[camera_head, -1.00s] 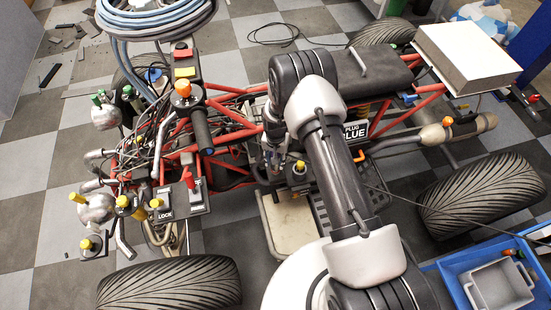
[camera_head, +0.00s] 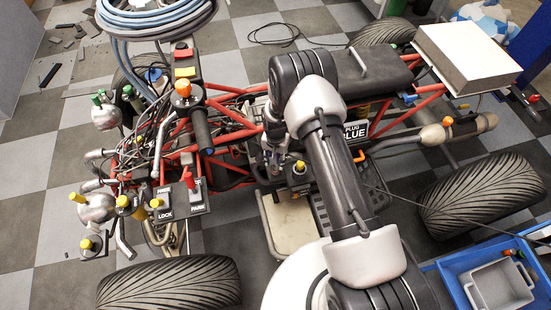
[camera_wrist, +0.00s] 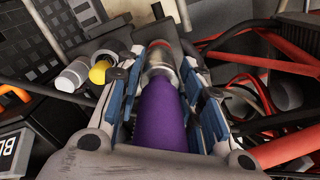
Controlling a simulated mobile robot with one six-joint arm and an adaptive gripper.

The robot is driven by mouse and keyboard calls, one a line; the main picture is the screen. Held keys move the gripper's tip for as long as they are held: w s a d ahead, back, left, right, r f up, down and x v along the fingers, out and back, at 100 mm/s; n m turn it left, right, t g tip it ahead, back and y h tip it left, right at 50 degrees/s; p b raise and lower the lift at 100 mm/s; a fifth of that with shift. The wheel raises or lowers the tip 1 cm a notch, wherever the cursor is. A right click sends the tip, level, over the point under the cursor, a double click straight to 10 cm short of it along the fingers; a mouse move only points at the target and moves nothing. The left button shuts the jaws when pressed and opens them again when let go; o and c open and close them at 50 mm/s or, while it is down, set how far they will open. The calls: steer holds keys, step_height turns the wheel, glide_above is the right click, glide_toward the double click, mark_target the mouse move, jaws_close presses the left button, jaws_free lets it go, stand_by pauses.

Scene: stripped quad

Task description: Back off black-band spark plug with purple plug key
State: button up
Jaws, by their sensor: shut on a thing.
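My gripper (camera_wrist: 163,62) is shut on the purple plug key (camera_wrist: 160,118), with one blue-padded finger on each side of its tapered body. In the head view my gripper (camera_head: 273,148) is low over the middle of the red-framed quad, partly hidden by my arm. The black-band spark plug cannot be made out.
Red frame tubes (camera_head: 235,137) and cables crowd the left of my gripper. A yellow-topped knob (camera_head: 299,166) stands close on its right. A sign reading "PLUG BLUE" (camera_head: 355,131) is farther right. A lever panel marked LOCK and PARK (camera_head: 180,203) is at front left; a blue crate (camera_head: 455,285) is at lower right.

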steer(key=shift+f, duration=0.15)
steer(key=shift+f, duration=0.6)
steer(key=shift+n, duration=1.2)
steer(key=shift+n, duration=1.2)
steer(key=shift+n, duration=1.1)
steer(key=shift+n, duration=1.1)
